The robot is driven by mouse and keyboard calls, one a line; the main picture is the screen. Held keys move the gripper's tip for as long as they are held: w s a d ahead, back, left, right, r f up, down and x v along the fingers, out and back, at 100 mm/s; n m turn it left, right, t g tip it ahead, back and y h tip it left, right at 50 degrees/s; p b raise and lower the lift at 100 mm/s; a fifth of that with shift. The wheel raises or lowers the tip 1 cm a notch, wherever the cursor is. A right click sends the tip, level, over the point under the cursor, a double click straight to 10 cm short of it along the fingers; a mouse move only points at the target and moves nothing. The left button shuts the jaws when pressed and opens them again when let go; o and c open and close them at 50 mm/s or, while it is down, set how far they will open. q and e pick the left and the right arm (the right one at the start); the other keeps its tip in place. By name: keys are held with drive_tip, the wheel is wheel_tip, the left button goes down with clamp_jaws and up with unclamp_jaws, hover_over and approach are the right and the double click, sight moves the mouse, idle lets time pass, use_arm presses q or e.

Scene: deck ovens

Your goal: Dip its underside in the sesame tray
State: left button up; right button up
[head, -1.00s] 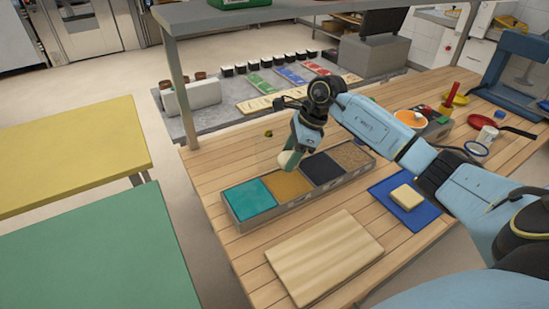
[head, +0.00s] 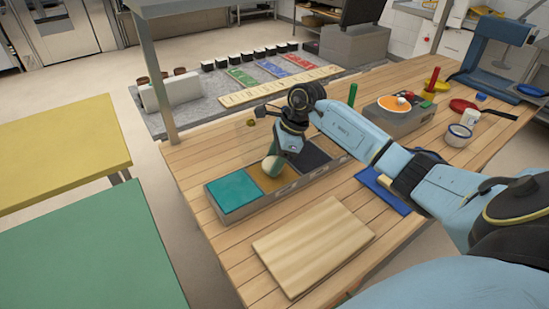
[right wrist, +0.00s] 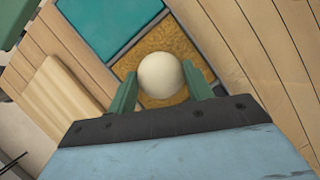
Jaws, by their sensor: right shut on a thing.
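A pale round dough ball (head: 272,167) is held by my right gripper (head: 274,157) above or in the golden, grainy compartment (head: 258,172) of a long grey tray (head: 246,213). In the right wrist view the ball (right wrist: 160,75) sits between the two green fingers (right wrist: 162,88), which are shut on it. The golden fill (right wrist: 170,38) surrounds it there. I cannot tell if its underside touches the fill. A teal compartment (head: 233,193) lies to the left and a black one (head: 313,158) to the right; my arm hides the far right end. My left gripper is not in view.
A pale wooden board (head: 313,246) lies in front of the tray. A blue mat (head: 383,190) is partly behind my right arm. An overhead shelf post (head: 155,80) stands at the back left. The wooden counter left of the tray is clear.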

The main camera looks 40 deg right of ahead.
drive_tip(key=shift+f+b, duration=0.6)
idle(2.1)
drive_tip(key=shift+r+p, duration=2.5)
drive_tip(key=shift+r, duration=1.6)
